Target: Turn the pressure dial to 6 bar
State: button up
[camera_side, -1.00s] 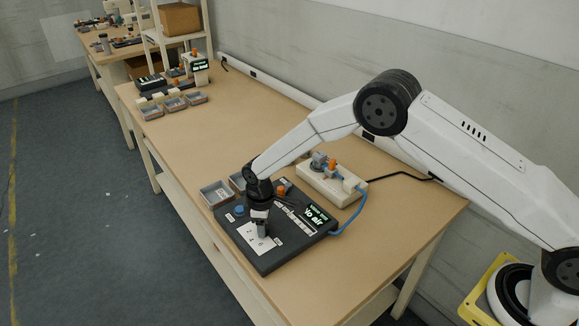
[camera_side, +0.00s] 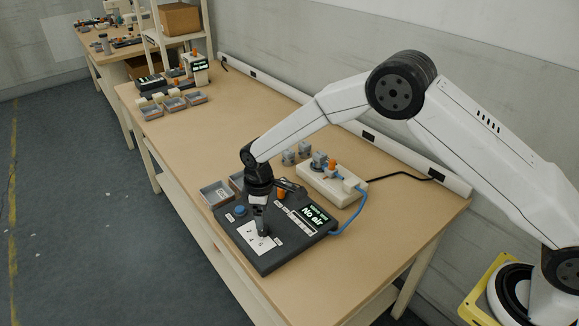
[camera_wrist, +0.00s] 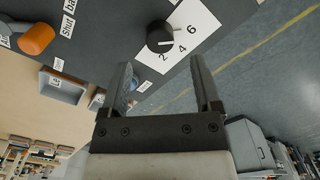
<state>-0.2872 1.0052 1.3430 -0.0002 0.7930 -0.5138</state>
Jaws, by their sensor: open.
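The pressure dial is a round black knob (camera_wrist: 160,37) on a white card (camera_wrist: 196,22) marked 2, 4 and 6. Its light pointer line points roughly towards the 4 in the wrist view. In the side view the white card (camera_side: 248,238) lies on the dark control panel (camera_side: 283,258), and the dial there is partly hidden by my gripper. My gripper (camera_wrist: 160,66) is open and empty, its two fingers apart, with the knob beyond the tips. In the side view my gripper (camera_side: 260,222) hangs above the dial. I cannot tell the exact gap.
The panel's screen (camera_side: 314,215) reads "No air". An orange valve handle (camera_wrist: 36,39) stands near a "Shut" label, and a blue button (camera_side: 240,210) sits on the panel. Grey bins (camera_side: 216,194) stand behind it. A white block (camera_side: 330,184) with a blue hose is at right.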

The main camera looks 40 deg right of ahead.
aim_at(267, 227)
jog(key=shift+r, duration=1.65)
jog(key=shift+s+d+r, duration=0.25)
jog(key=shift+d+r, duration=0.15)
jog(key=s+d+r+m+t, duration=0.1)
jog(key=s+d+r+m, duration=0.1)
jog(key=s+d, duration=0.3)
jog(key=s+d+r+m, duration=0.3)
jog(key=s+d+m, duration=0.1)
jog(key=s, duration=0.7)
jog(key=s+d+r+m+t, duration=0.1)
jog(key=s+d+r+m, duration=0.2)
jog(key=s+d, duration=0.2)
jog(key=s, duration=0.3)
jog(key=shift+d+r+t, duration=0.2)
jog(key=shift+d+t, duration=0.1)
jog(key=shift+d, duration=0.05)
